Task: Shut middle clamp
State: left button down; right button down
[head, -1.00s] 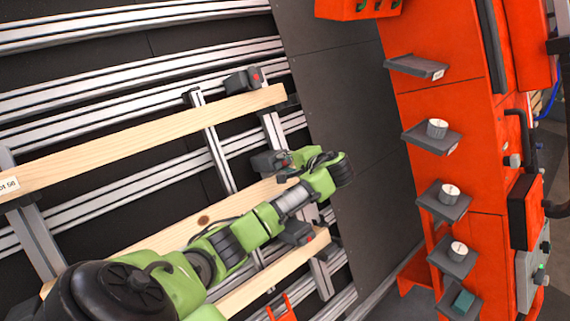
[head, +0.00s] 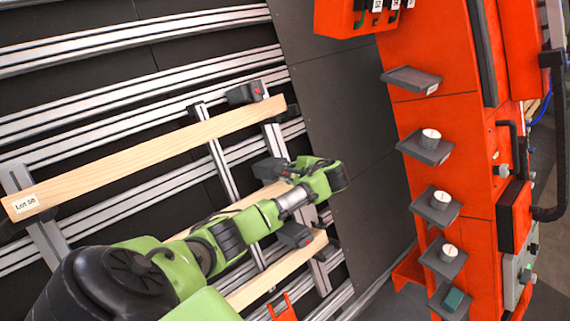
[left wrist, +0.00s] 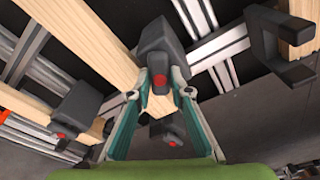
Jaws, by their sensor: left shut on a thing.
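The middle clamp (head: 268,170) is a dark grey block on an upright rail, at the middle board (head: 238,203). My left gripper (head: 289,172) reaches it from the right, and my arm hides much of that board. In the left wrist view, the middle clamp (left wrist: 164,47) has a red spot facing me. The fingers of my left gripper (left wrist: 160,82) are shut on it, one on each side. The pale board (left wrist: 120,45) runs beside and below it. I cannot tell how tightly the clamp sits on the board. My right gripper is not in view.
An upper clamp (head: 245,93) and a lower clamp (head: 295,235) sit at neighbouring boards. The upper board (head: 150,155) bears a Lot 56 label. An orange cabinet (head: 445,110) with small shelves stands at the right. A dark panel (head: 345,110) lies between, with free room before it.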

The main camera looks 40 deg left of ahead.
pick_arm(q)
jog(key=shift+m, duration=1)
jog(key=m+g, duration=0.1)
jog(key=m, duration=0.5)
jog(key=shift+f+m, duration=0.1)
jog(key=shift+m, duration=0.3)
jog(key=shift+g+h, duration=0.3)
jog(key=m, duration=0.2)
jog(key=shift+m, duration=0.4)
jog(key=c, duration=2)
grip_release()
jog(key=shift+o, duration=0.2)
jog(key=shift+d, duration=0.1)
